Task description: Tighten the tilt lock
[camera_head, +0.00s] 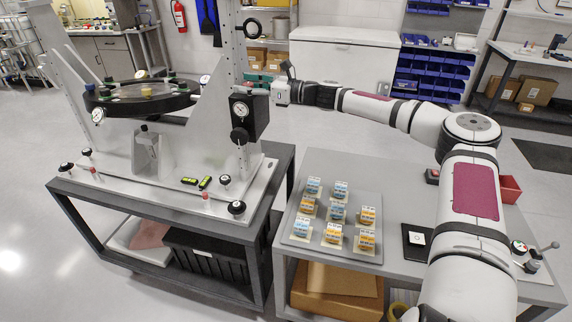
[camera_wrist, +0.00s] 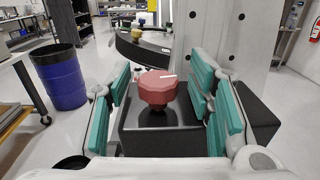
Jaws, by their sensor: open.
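A red faceted knob (camera_wrist: 158,88) with a white mark on its top stands on a short dark stem on a black box (camera_wrist: 160,130) in the wrist view. No label shows whether it is the tilt lock. My gripper (camera_wrist: 162,84) is open, with teal finger pads on the left and right of the knob and visible gaps to it. In the head view my gripper (camera_head: 259,84) is by the top of the black box (camera_head: 247,116), which bears a white dial (camera_head: 241,109) and a black knob (camera_head: 239,135). The red knob is not clearly visible there.
The fixture's dark ring (camera_head: 140,101) stands left of the box between pale upright plates (camera_head: 203,115). A side table (camera_head: 400,270) holds a tray of small blue and orange blocks (camera_head: 333,213). A blue barrel (camera_wrist: 62,78) stands on the floor at left.

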